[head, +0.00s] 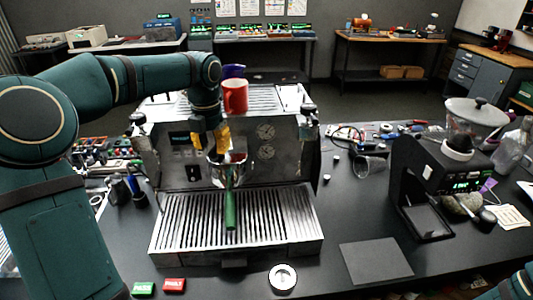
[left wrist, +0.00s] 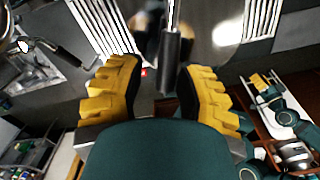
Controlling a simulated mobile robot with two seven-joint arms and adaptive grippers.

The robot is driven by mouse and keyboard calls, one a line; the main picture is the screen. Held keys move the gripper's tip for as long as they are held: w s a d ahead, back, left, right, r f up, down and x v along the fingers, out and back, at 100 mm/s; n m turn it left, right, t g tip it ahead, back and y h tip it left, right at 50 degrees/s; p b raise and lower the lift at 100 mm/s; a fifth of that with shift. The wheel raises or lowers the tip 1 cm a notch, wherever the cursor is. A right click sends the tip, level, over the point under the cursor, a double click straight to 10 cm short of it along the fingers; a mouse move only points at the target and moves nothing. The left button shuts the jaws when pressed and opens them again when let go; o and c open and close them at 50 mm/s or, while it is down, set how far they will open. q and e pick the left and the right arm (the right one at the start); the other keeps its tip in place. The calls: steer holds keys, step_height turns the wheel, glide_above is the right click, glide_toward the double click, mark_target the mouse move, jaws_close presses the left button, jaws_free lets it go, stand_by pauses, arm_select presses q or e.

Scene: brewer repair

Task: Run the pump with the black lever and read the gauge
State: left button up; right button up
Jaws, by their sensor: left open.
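The espresso machine (head: 285,165) stands in the middle of the dark table. Two round gauges (head: 265,131) are on its front panel; their needles are too small to read. My left gripper (head: 222,140) is in front of the panel, left of the gauges, above the green-handled portafilter (head: 231,208). In the left wrist view its yellow fingers (left wrist: 159,92) are open and apart. The black lever (left wrist: 170,62) shows between and just beyond them, without clear contact. The gripper hides it in the head view. Small yellow jaws, seemingly my right gripper (left wrist: 262,82), show at the right of the wrist view.
A red mug (head: 235,96) stands on the machine top. The slatted drip tray (head: 180,235) juts forward below the gripper. A black grinder (head: 432,180) stands at the right. A green block (head: 144,289), a red block (head: 174,285) and a round metal part (head: 283,277) lie in front.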

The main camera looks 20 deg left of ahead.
arm_select(q)
steer(key=shift+w+d+n, duration=0.2)
steer(key=shift+d+n, duration=0.65)
steer(key=shift+n, duration=0.35)
steer(key=shift+w+d+n, duration=0.2)
steer(key=shift+d+n, duration=0.2)
steer(key=shift+n, duration=0.25)
steer(key=shift+w+d+n, duration=0.15)
steer(key=shift+d+n, duration=0.25)
steer(key=shift+n, duration=0.25)
steer(key=shift+w+d+n, duration=0.45)
steer(key=shift+d+n, duration=0.1)
steer(key=shift+n, duration=0.5)
steer(key=shift+w+d+n, duration=0.45)
steer(key=shift+d+n, duration=0.05)
steer(key=shift+n, duration=0.55)
steer(key=o, duration=0.5)
step_height(320, 180, up, 7)
